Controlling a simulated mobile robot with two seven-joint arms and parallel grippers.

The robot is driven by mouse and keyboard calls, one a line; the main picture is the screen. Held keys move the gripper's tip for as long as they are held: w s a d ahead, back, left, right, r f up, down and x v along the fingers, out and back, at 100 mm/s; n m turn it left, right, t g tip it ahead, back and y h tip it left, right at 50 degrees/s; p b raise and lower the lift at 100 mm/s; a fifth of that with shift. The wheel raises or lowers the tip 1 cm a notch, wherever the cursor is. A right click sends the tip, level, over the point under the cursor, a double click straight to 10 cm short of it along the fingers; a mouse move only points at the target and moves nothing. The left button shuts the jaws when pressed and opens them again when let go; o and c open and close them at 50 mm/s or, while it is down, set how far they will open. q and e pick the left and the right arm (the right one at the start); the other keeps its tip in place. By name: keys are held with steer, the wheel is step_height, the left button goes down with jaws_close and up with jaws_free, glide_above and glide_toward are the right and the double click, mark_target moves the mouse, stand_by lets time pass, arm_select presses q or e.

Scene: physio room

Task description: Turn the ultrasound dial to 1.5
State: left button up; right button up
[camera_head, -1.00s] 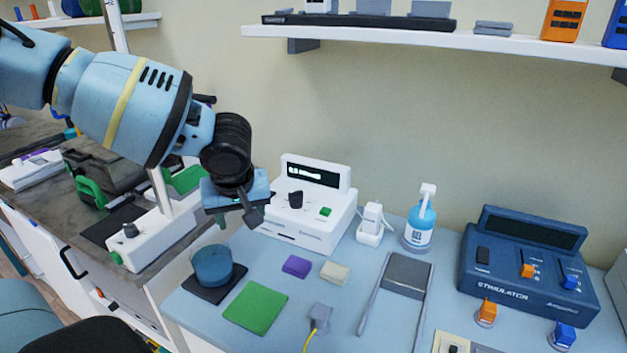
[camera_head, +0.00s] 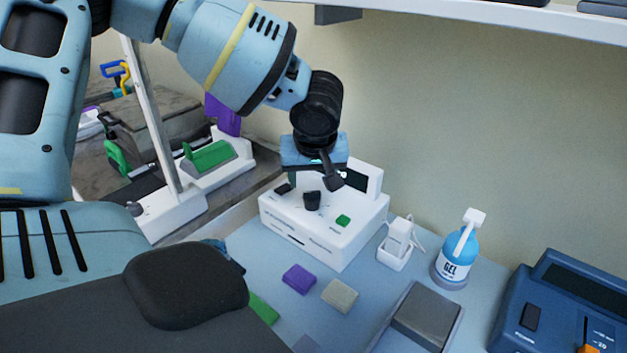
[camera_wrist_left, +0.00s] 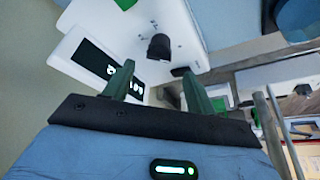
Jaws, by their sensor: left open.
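The white ultrasound unit (camera_head: 345,238) stands on the light blue table, with a black dial (camera_head: 312,201) and a green button (camera_head: 343,221) on top. Its raised display (camera_head: 358,181) is partly hidden by my left gripper. My left gripper (camera_head: 311,184) is open, pointing down just above and behind the dial, apparently not touching it. In the left wrist view the dial (camera_wrist_left: 159,47) shows just beyond the open fingertips (camera_wrist_left: 157,68), roughly midway between them. The display (camera_wrist_left: 95,60) is lit there, but a finger covers part of it and I cannot read the value.
A white holder (camera_head: 395,252) and a blue gel bottle (camera_head: 458,250) stand right of the unit. Purple (camera_head: 299,278) and beige (camera_head: 340,296) blocks lie in front. A blue stimulator (camera_head: 565,310) is at far right. A white post (camera_head: 152,115) rises at left.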

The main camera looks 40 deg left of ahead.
mark_target(312, 192)
arm_select(q)
steer(key=x, duration=0.6)
steer(key=shift+w+a+f, duration=0.1)
steer(key=shift+w+f, duration=0.15)
steer(key=shift+c, duration=0.3)
steer(key=c, duration=0.9)
